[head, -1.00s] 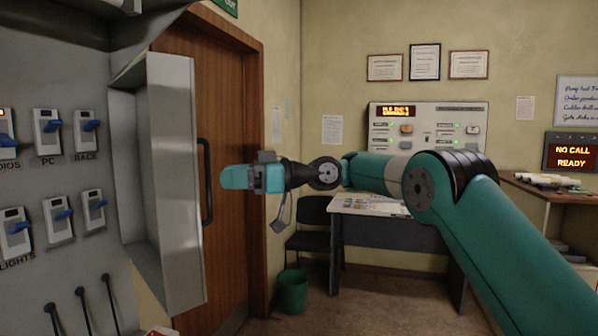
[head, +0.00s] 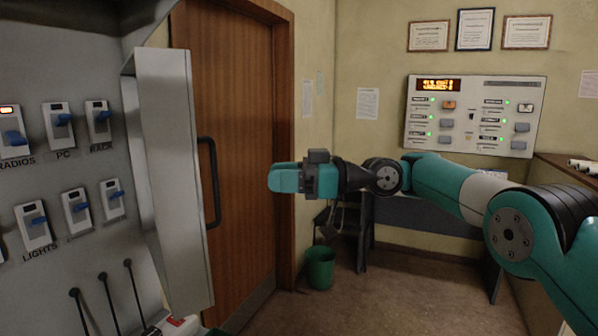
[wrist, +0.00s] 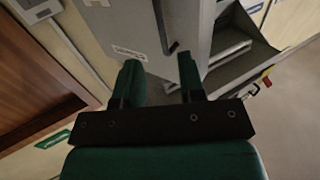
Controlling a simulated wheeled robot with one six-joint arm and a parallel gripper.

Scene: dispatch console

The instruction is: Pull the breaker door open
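The breaker door (head: 180,185) is a grey metal panel with a folded rim. In the head view it stands swung out from the right side of the switch cabinet (head: 70,150), whose switches are uncovered. In the wrist view the grey door (wrist: 198,22) shows a face with a small label and a dark handle (wrist: 162,28). My gripper (head: 283,178) is to the right of the door in the head view, apart from it. In the wrist view its two fingers (wrist: 158,70) are spread, with nothing held between them.
A brown wooden door (head: 235,150) with a black pull handle (head: 211,180) is behind the breaker door. A green bin (head: 319,268) stands on the floor near a dark chair. A lit wall panel (head: 475,117) and a desk are at the back. Floor between is clear.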

